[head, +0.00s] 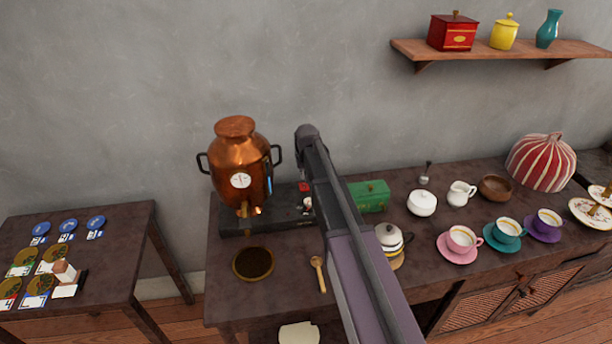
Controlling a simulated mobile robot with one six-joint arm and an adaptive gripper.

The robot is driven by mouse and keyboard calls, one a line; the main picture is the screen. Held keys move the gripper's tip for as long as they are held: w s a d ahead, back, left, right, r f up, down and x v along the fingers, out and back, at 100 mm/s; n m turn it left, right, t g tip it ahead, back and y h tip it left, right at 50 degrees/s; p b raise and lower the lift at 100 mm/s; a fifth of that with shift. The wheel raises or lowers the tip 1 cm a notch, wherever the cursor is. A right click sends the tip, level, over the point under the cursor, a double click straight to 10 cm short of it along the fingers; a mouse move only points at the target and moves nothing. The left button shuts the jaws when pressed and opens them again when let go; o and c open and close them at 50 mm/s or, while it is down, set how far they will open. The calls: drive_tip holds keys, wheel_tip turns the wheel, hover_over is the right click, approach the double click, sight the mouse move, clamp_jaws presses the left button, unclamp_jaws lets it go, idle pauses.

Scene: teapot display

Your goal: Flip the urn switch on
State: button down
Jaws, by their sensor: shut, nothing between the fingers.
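The copper urn (228,155) stands upright at the left of the main table, with a round white gauge on its front and a tap below it. It sits on a dark base (238,222) that reaches to the right behind my arm. A small red piece (305,187), which looks like the switch, shows on the base just left of my arm. Its position, on or off, is too small to tell. A small pale round part shows just below it. My arm crosses the middle of the view, and I cannot make out my gripper or its fingers.
A dark round mat (253,264) and a wooden spoon (318,272) lie in front of the urn. A side table (120,240) with cards stands left.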

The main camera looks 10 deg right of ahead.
sight(304, 189)
drive_tip(key=shift+s+f+b, duration=0.15)
drive_tip(key=shift+f+b, duration=0.75)
drive_tip(key=shift+f, duration=0.2)
drive_tip(key=shift+s+f+b, duration=0.15)
drive_tip(key=shift+f+b, duration=0.75)
drive_tip(key=shift+f, duration=0.15)
